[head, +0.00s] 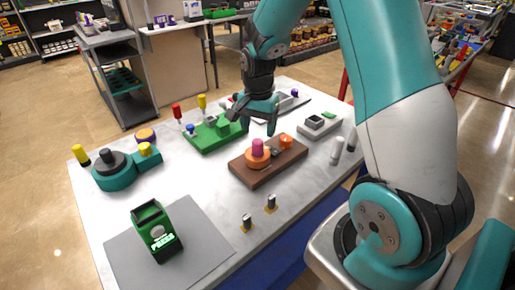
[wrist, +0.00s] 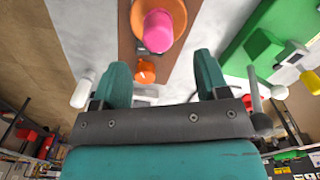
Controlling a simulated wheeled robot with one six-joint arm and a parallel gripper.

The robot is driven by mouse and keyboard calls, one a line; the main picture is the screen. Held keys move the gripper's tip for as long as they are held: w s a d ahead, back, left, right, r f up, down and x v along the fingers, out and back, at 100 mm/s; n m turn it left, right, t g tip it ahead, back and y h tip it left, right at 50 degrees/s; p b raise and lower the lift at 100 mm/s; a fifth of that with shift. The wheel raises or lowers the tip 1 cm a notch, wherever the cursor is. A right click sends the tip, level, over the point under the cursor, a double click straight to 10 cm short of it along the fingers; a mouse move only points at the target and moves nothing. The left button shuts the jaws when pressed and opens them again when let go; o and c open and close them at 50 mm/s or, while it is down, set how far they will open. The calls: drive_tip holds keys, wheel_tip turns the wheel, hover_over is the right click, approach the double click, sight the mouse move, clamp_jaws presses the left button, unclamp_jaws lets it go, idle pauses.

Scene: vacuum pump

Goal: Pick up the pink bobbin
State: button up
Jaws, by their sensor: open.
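The pink bobbin (head: 257,147) stands upright on an orange round base (head: 257,160) on a brown wooden board (head: 240,172) in the middle of the table. In the wrist view the pink bobbin (wrist: 158,28) shows at the top, beyond my fingertips, with the orange base (wrist: 178,8) around it. My gripper (head: 257,122) is open and empty above the table, just behind the bobbin in the head view. In the wrist view its two fingers (wrist: 163,75) are spread apart, with the board between them. The fingers do not touch the bobbin.
A smaller orange part (head: 285,141) sits on the same board. A green block (head: 213,133) lies to the left, with red and yellow screwdrivers behind it. A teal pump body (head: 115,172) and a green press box (head: 156,232) stand further left.

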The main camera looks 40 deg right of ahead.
sight(258, 150)
wheel_tip(258, 150, down, 3)
drive_tip(key=f, duration=0.1)
drive_tip(key=f+p, duration=0.2)
drive_tip(key=f, duration=0.1)
drive_tip(key=shift+s+a, duration=0.25)
drive_tip(key=shift+a, duration=0.1)
drive_tip(key=shift+f, duration=0.65)
